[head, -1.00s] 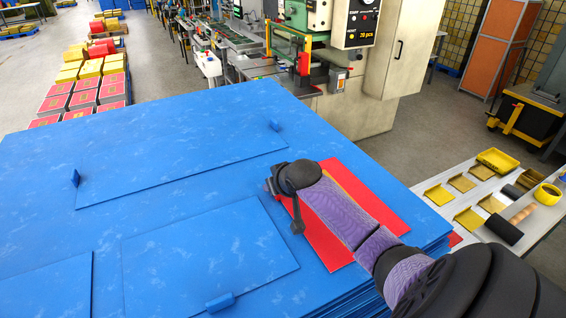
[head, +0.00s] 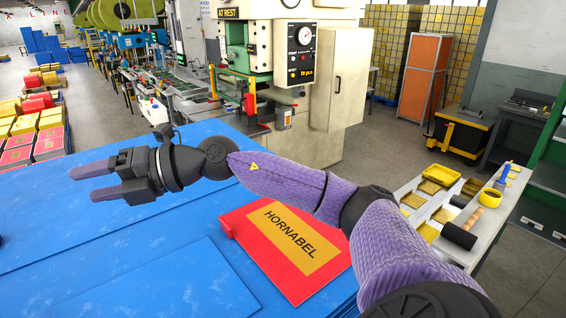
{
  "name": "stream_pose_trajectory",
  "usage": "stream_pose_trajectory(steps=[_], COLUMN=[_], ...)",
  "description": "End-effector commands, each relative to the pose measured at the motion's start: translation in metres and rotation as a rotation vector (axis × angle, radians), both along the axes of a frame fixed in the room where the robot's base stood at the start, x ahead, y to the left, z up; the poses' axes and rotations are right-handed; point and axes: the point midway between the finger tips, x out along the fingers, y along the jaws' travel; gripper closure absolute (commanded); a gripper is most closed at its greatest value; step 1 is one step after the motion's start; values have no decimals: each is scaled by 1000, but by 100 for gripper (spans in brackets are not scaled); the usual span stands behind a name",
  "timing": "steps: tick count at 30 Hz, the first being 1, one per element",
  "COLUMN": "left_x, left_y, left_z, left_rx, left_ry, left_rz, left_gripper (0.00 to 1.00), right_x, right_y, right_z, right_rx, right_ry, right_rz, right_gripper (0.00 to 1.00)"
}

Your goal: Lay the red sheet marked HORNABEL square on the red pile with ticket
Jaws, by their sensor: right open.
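The red sheet (head: 323,281) with a tan panel lettered HORNABEL lies flat on top of the blue stack, just below my right forearm in the head view. A small red block (head: 227,225) stands at its left edge. My right gripper (head: 92,181) is above the blue sheets, left of the red sheet and apart from it. Its two fingers point left, spread apart with nothing between them. My left gripper does not show. I cannot make out a red pile with a ticket; my right arm hides part of the stack.
Blue sheets (head: 160,270) fill the foreground. A press (head: 265,45) stands behind them. At right is a bench (head: 448,246) with small yellow trays and dark rollers. Red- and yellow-topped stacks (head: 17,155) stand on the floor at far left.

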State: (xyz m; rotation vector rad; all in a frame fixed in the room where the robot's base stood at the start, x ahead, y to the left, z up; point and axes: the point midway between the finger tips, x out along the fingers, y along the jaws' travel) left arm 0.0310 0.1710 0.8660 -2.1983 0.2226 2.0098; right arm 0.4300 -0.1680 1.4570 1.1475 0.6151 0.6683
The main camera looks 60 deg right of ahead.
Motion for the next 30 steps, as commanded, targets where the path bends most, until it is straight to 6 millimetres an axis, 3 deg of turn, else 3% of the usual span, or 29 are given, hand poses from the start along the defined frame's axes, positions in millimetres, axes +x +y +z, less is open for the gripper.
stream_pose_trajectory(steps=[1, 3, 4, 7, 10, 13, 25, 30], left_x=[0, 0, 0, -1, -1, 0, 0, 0], left_y=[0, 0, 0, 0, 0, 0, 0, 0], left_z=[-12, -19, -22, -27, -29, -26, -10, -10], left_rx=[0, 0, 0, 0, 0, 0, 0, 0], left_ry=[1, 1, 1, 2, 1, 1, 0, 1], left_rz=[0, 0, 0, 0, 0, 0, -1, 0], left_gripper=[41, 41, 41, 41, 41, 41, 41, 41], right_x=[-3, -10, -15, -33, -47, -47, -28, -23], right_y=[-15, -57, -79, -145, -181, -192, -200, -202], right_z=[-38, -84, -97, -120, -124, -136, -206, -219], right_rx=[-269, -630, -758, -1063, -1204, -1241, -1238, -1239], right_ry=[49, 179, 243, 437, 557, 597, 592, 588], right_rz=[23, 11, -10, -99, -166, -181, -177, -179], right_gripper=[44, 44, 44, 44, 44, 44, 44, 44])
